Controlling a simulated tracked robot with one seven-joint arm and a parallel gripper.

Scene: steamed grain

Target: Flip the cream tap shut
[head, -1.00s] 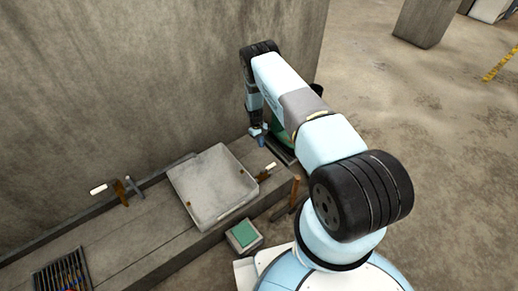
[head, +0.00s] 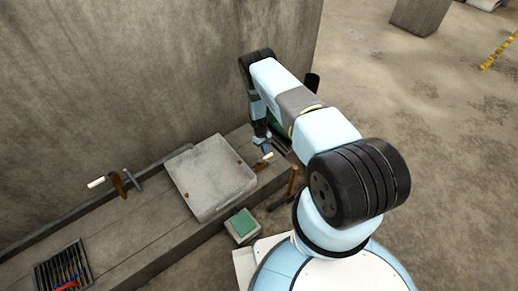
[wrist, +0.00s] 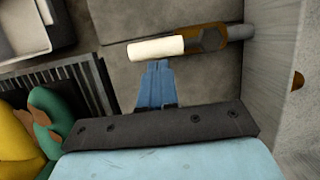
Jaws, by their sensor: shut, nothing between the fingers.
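A tap with a cream handle (wrist: 156,49), a brown body (wrist: 205,38) and a grey stub lies across the top of the wrist view. In the head view its handle (head: 267,156) shows at the right end of the bench, beside the grey box. My gripper (wrist: 156,68) is shut and empty, its blue fingertips just below the cream handle in the wrist view. I cannot tell whether they touch it. In the head view my gripper (head: 263,143) is right behind this tap. A second tap with a pale handle (head: 97,182) is at the left by the wall.
The grey box (head: 210,180) sits on the concrete bench (head: 125,230) left of the near tap. A dark grate (wrist: 62,88) and yellow (wrist: 18,135) and green (wrist: 50,110) items lie left of my fingers. A green-topped block (head: 242,224) stands in front.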

